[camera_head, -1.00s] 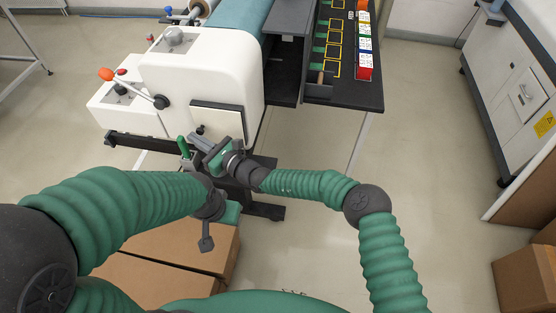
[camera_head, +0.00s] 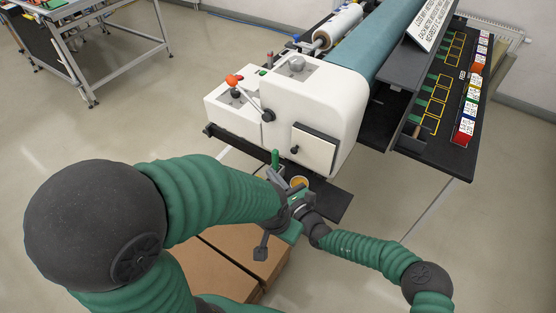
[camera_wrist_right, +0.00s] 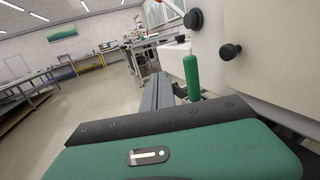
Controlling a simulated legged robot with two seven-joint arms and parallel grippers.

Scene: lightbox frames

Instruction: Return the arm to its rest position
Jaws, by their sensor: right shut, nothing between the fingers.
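My right arm comes in from the lower right in the head view. Its gripper (camera_head: 274,180) is shut and empty in front of the white machine (camera_head: 320,100), pointing up and left. In the right wrist view its grey fingers (camera_wrist_right: 158,88) are together, beside an upright green handle (camera_wrist_right: 192,77). The handle also shows in the head view (camera_head: 275,158), just beyond the fingers. My left arm (camera_head: 215,200) reaches in from the left and ends close beside my right gripper. The left gripper's jaws cannot be made out there.
Cardboard boxes (camera_head: 215,272) lie below the arms. A dark table (camera_head: 450,155) with yellow-framed slots and coloured blocks stands right of the machine. A round orange-rimmed thing (camera_head: 300,181) shows behind my right gripper. Open floor (camera_head: 110,130) lies at left.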

